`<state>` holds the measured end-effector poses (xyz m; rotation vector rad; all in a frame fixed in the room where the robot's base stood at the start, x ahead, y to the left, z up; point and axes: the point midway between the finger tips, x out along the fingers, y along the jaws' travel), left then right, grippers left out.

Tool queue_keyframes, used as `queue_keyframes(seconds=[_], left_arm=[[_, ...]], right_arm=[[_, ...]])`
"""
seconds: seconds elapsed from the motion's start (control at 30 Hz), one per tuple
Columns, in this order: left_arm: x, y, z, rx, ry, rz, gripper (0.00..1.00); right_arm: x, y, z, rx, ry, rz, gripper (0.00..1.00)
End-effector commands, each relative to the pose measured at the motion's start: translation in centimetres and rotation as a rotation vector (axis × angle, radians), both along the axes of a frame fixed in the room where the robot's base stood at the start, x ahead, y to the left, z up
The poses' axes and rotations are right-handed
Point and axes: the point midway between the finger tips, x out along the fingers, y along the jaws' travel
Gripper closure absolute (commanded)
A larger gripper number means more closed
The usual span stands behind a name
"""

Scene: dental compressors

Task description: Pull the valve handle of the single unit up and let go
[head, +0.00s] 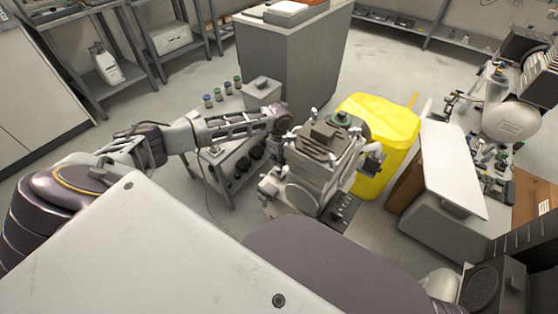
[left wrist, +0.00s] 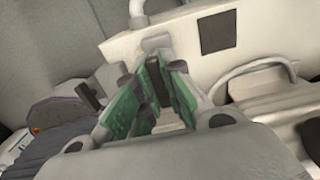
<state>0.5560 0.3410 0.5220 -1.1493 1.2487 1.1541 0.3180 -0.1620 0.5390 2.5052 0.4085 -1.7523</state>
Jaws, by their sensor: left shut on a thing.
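The single unit (head: 318,172) is a grey-white machine with a dark top, standing in the middle of the head view. My left arm comes in from the left and ends at the unit's upper left side; its fingertips are hard to make out there. In the left wrist view my left gripper (left wrist: 154,105) has its green-padded fingers closed around a narrow dark piece, the valve handle (left wrist: 154,70). Behind it is the unit's pale body with a dark square and a curved pipe. The lower part of the handle is hidden between the fingers. My right gripper is out of view.
A yellow bin (head: 378,135) stands just right of and behind the unit. A low grey table (head: 215,165) with small bottles and a grey box is at its left. A white panel (head: 450,165) and further machinery are on the right. Open floor lies behind at the left.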

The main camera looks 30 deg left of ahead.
Motion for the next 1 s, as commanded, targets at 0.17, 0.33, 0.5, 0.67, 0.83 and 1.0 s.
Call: queue_keyframes(seconds=[0.17,0.33,0.5,0.67,0.83,1.0], left_arm=[[0.2,0.0,0.3,-0.001,-0.004,0.0,0.69],[0.1,0.0,0.2,0.0,-0.003,0.0,0.67],[0.1,0.0,0.2,0.0,-0.002,0.0,0.67],[0.1,0.0,0.6,-0.001,-0.003,0.0,0.67],[0.1,0.0,2.0,-0.001,-0.003,0.0,0.67],[0.2,0.1,4.2,0.0,-0.005,0.0,0.67]], right_arm=[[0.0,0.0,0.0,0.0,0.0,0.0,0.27],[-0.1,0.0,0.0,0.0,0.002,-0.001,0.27],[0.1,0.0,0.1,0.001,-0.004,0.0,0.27],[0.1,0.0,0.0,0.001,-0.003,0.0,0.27],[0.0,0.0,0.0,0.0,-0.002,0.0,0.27],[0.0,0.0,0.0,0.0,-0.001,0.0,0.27]])
